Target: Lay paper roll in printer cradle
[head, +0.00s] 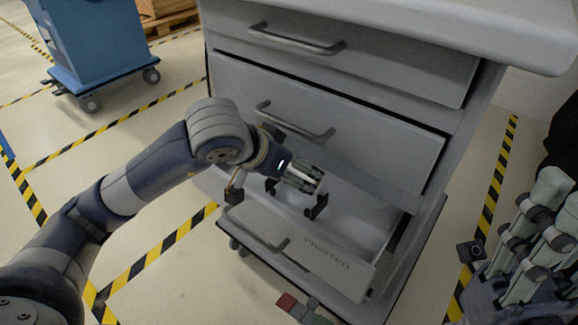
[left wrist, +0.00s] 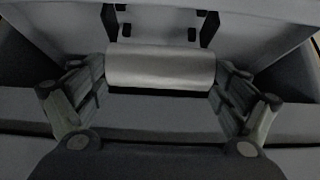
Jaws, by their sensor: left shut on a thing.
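The paper roll (left wrist: 160,68) is a pale cylinder lying crosswise between the fingers of my left gripper (left wrist: 160,92) in the left wrist view. The left gripper (head: 302,178) is shut on it, above the open bottom drawer (head: 340,265) marked "PRINTER" in the head view. The cradle's black brackets (head: 316,207) stand in that drawer, just below the gripper; the brackets also show beyond the roll in the left wrist view (left wrist: 210,28). Whether the roll touches them I cannot tell. My right gripper (head: 535,228) is at the right edge, away from the drawer, its opening unclear.
The grey cabinet (head: 330,95) has two closed drawers with handles (head: 295,122) above the open one. A blue cart (head: 95,40) stands on the floor at the far left. Striped tape marks the floor.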

